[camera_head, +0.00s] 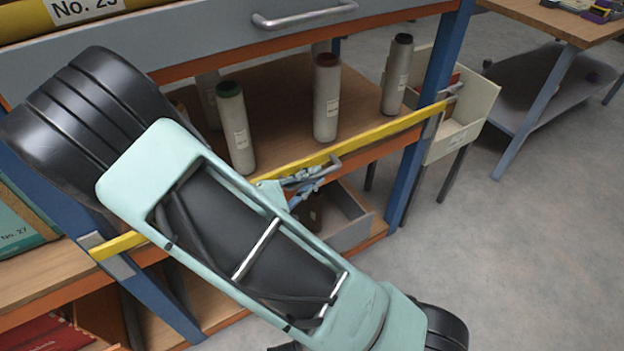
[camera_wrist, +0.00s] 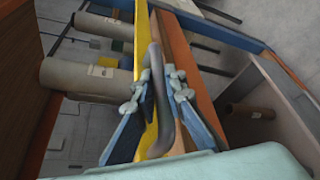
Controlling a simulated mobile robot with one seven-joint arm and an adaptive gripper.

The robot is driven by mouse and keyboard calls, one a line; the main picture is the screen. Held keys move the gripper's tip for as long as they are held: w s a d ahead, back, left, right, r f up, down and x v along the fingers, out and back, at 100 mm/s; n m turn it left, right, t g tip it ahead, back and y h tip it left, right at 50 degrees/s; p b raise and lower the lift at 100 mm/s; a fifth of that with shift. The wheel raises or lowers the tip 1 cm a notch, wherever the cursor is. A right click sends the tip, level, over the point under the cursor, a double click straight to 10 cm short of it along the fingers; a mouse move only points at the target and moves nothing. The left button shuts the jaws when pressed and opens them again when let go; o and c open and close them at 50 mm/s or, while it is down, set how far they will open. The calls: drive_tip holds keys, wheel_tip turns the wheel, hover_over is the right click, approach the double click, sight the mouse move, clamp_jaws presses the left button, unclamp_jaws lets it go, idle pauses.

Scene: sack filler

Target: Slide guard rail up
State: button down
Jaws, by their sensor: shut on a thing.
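The guard rail is a yellow bar (camera_head: 392,128) across the front of the shelf bay, between blue posts. Its grey bar handle (camera_head: 329,168) sits near the middle of its front. My gripper (camera_head: 306,178) is at the handle, mostly behind my arm in the head view. In the wrist view, the fingers of my gripper (camera_wrist: 160,82) stand on either side of the grey handle (camera_wrist: 163,118) and are shut on it. The yellow rail (camera_wrist: 141,40) runs just behind the handle.
Upright rolls, one green-topped (camera_head: 238,130), one red-topped (camera_head: 327,98) and one black-topped (camera_head: 397,75), stand on the shelf behind the rail. A drawer front with a handle (camera_head: 305,17) is above. A grey bin (camera_head: 349,222) sits below.

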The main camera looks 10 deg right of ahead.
drive_tip(key=shift+w+r, duration=0.1)
drive_tip(key=shift+r, duration=0.2)
drive_tip(key=c, duration=2.1)
unclamp_jaws()
drive_tip(key=shift+o, duration=0.7)
drive_tip(key=shift+a+f, duration=0.1)
drive_tip(key=v, duration=1.2)
